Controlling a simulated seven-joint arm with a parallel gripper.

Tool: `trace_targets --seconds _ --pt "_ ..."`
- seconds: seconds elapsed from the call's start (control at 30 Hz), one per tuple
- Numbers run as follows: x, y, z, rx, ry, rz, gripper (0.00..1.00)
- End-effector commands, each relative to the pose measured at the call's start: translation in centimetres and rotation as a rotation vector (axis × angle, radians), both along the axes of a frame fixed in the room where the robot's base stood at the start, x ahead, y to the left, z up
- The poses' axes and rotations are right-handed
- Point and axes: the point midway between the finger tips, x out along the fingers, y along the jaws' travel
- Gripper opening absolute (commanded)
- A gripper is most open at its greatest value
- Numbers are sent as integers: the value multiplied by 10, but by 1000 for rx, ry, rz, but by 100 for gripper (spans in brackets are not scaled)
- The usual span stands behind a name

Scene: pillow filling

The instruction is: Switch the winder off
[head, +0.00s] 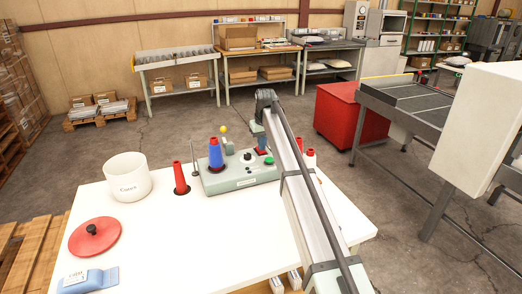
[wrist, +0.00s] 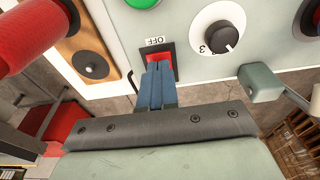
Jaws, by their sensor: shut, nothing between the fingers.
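The winder (head: 240,177) is a pale grey-green box on the white table, carrying a blue cone of thread (head: 215,156) and a green button (head: 268,161). In the wrist view its panel (wrist: 190,15) fills the top, with a red rocker switch (wrist: 171,65) beneath an upside-down "OFF" label (wrist: 155,41). A white dial (wrist: 222,27) with a black knob sits right of the switch. My gripper (wrist: 159,66) is shut and empty, its blue-grey fingertips over the switch and hiding part of it. I cannot tell whether they touch it or which way the rocker is tipped.
A red cone (head: 180,178), a white tub (head: 128,177), a red lid (head: 94,237) and a blue packet (head: 90,280) stand on the table's left side. In the wrist view, a red cone (wrist: 30,35) is close at left and a grey block (wrist: 260,82) at right.

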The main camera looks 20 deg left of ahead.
Motion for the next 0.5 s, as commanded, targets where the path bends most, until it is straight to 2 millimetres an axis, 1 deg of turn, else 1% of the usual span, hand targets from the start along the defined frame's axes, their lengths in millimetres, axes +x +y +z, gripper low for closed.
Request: trace_targets --seconds 0.5 --pt "0 0 34 1 -1 0 0"
